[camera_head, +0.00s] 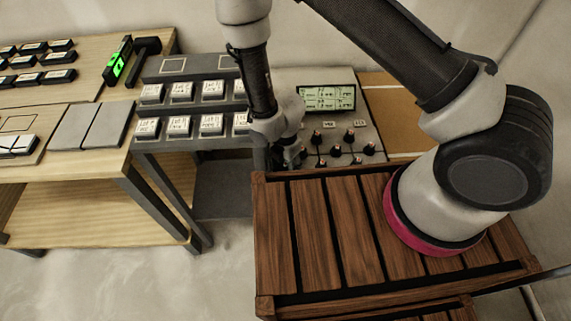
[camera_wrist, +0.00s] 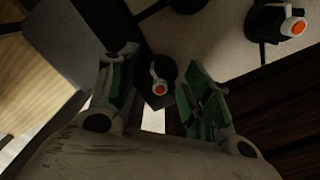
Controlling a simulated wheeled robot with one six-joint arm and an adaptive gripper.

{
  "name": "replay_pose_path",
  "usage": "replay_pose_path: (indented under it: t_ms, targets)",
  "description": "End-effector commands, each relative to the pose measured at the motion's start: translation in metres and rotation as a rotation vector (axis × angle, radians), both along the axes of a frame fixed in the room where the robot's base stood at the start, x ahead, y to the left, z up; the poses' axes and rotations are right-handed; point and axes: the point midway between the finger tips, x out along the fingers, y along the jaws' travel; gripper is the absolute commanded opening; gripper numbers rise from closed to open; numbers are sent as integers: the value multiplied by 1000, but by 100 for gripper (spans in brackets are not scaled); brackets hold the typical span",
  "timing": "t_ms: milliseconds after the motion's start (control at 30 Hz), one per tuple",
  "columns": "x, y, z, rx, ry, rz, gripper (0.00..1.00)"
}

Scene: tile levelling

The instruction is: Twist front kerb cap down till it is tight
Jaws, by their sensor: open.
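Several black caps with orange-and-white pointers stand on a pale tiled panel (camera_head: 310,82) in the head view. In the wrist view, one black cap (camera_wrist: 161,86) with an orange tip lies between the fingers of my gripper (camera_wrist: 160,68). The fingers are apart, one on each side of it, with no clear contact. I cannot tell from labels whether it is the front kerb cap. In the head view my gripper (camera_head: 282,160) is at the panel's front left corner and hides what is under it. A second cap (camera_wrist: 289,22) is at the upper right of the wrist view.
A lit display (camera_head: 327,98) stands behind the caps. A grey rack (camera_head: 190,118) of labelled white-topped blocks is to the left. A slatted wooden crate (camera_head: 310,225) stands close in front. A wooden bench (camera_head: 75,165) with grey tiles is at far left.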

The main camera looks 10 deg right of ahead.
Motion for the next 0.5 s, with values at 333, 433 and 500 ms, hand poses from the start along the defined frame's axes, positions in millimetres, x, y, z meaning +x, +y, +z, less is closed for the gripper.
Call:
replay_pose_path:
  t_ms: [333, 433, 500]
  targets:
    - [0, 0, 0, 0, 0, -1, 16]
    - [0, 0, 0, 0, 0, -1, 3]
    - [0, 0, 0, 0, 0, -1, 3]
